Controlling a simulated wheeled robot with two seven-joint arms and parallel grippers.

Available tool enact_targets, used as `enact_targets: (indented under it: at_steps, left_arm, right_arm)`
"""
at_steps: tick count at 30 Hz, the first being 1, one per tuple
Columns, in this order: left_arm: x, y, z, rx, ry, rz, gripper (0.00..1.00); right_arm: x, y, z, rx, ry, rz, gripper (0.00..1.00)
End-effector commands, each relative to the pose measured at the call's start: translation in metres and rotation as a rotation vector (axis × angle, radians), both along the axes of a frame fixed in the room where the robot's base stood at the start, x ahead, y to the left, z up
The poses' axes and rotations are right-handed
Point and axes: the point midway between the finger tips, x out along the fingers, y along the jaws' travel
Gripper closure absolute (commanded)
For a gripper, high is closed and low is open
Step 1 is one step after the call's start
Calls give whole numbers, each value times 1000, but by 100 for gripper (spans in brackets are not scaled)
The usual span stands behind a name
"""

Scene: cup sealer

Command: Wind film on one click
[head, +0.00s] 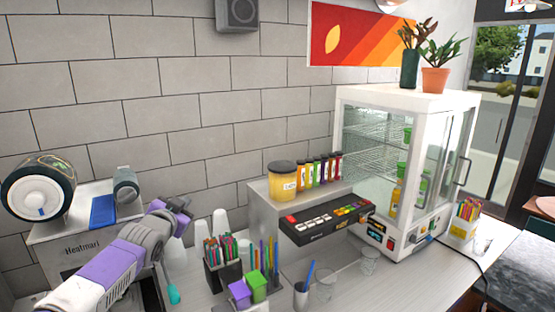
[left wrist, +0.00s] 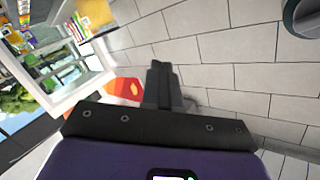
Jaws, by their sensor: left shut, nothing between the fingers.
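The cup sealer (head: 82,249), marked "Heatmari", stands against the wall at the left in the head view. A large film roll (head: 38,187) with a white end face and dark rim sits on its left top. A smaller grey roller (head: 125,183) is at its right end, with a blue pad (head: 103,210) between. My left gripper (head: 184,203) is in front of the wall, right of the roller and apart from it. In the left wrist view its fingers (left wrist: 163,85) are together and empty, with wall behind. My arm hides part of the sealer's front. My right gripper is not in view.
White cups (head: 219,221), a straw holder (head: 223,271) and purple and green boxes (head: 256,286) stand right of my arm. The wall above the sealer is clear.

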Motion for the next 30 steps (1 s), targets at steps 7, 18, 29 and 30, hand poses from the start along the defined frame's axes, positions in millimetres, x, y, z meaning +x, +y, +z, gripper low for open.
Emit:
enact_targets:
  at_steps: [7, 18, 29, 30]
  left_arm:
    - [-8, 26, -24, 807, 125, -59, 100]
    - [-24, 88, -19, 1996, 376, -160, 100]
    - [-36, 123, 25, 2851, 671, -218, 100]
    - [-36, 124, 28, 2898, 693, -220, 100]
  right_arm:
    - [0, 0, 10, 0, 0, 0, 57]
    - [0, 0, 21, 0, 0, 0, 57]
    - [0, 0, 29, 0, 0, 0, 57]
    - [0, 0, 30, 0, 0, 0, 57]
